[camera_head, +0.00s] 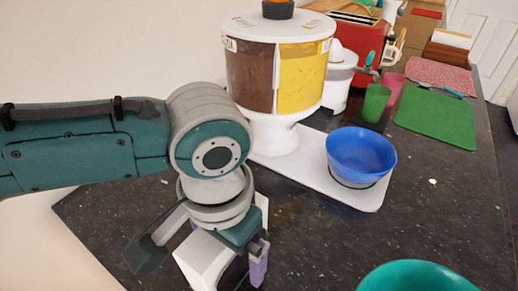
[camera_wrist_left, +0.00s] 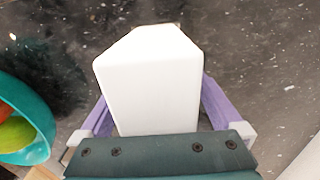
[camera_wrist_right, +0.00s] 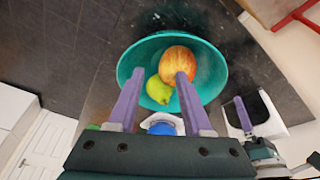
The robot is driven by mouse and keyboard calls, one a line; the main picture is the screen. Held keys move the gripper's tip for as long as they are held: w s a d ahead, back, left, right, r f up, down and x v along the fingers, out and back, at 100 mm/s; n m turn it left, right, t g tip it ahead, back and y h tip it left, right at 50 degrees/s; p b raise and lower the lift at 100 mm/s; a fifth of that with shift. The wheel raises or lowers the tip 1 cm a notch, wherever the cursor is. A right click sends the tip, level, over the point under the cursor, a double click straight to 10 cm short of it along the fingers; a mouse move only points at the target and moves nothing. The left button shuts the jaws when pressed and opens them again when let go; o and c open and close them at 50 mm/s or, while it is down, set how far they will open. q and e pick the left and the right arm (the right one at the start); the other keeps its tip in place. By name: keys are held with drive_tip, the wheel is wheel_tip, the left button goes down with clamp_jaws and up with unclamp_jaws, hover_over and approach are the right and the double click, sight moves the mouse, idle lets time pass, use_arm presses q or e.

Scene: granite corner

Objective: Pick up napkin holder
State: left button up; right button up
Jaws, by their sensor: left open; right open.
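The napkin holder appears to be the white block (camera_head: 200,258) at the near left of the dark counter. My left gripper (camera_head: 222,258) points down over it. In the left wrist view the white block (camera_wrist_left: 150,80) sits between the two purple fingers (camera_wrist_left: 157,105), which are spread on either side of it. Whether the fingers touch it is not clear. The block also shows in the right wrist view (camera_wrist_right: 262,112), beside my left gripper. My right gripper (camera_wrist_right: 158,76) is open and empty, above a teal bowl, and is not in the head view.
The teal bowl (camera_head: 420,275) holds fruit, seen in the right wrist view as an apple (camera_wrist_right: 179,63) and a green fruit (camera_wrist_right: 158,90). A blue bowl (camera_head: 361,152) and a cereal dispenser (camera_head: 278,75) stand on a white board (camera_head: 310,172). A green mat (camera_head: 436,118) lies farther back.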

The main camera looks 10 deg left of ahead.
use_arm(q)
clamp_jaws()
idle(0.8)
